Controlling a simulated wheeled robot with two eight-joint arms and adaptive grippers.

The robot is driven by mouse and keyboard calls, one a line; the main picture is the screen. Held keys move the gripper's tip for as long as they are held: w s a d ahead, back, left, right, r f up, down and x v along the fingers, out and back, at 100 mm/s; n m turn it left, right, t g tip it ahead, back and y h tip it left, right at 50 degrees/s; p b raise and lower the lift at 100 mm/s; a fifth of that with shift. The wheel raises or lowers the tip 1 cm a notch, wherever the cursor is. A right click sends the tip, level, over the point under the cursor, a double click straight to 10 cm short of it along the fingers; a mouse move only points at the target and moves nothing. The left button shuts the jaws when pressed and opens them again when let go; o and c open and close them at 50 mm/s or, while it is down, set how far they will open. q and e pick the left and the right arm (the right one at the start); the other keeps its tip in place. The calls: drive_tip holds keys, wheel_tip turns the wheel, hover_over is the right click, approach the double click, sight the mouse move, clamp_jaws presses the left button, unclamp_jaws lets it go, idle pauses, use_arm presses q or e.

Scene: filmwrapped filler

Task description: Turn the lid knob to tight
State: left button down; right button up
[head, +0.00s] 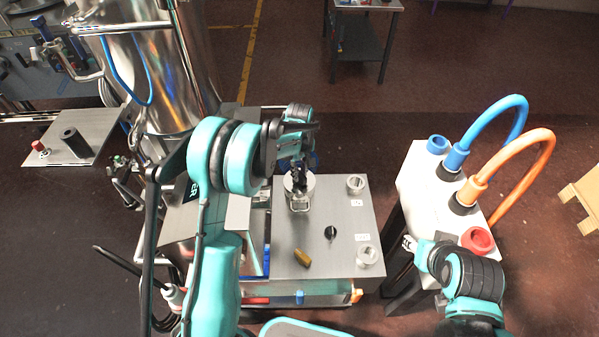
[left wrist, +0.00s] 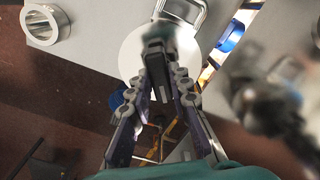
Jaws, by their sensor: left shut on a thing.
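The round silver lid (head: 309,184) sits at the upper left of the steel worktop, and it shows as a pale disc in the left wrist view (left wrist: 133,55). My left gripper (head: 299,178) reaches down onto the middle of the lid from above. The knob's turn angle and any tight mark cannot be made out. My right arm is at the lower right, and its gripper (head: 411,243) is too small and partly hidden to read.
The steel worktop (head: 340,215) carries two metal rings (head: 355,184) (head: 368,255), a black knob (head: 331,232) and a brass-coloured piece (head: 302,258). A large steel tank (head: 165,75) stands behind left. A white unit (head: 425,180) with blue and orange hoses stands right.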

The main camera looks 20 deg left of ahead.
use_arm(q)
drive_tip(key=m, duration=0.4)
drive_tip(key=shift+m, duration=0.3)
drive_tip(key=m, duration=0.3)
drive_tip(key=shift+m, duration=0.3)
drive_tip(key=m, duration=0.4)
drive_tip(key=shift+b, duration=0.35)
drive_tip(key=shift+m, duration=2.2)
drive_tip(key=c, duration=1.4)
unclamp_jaws()
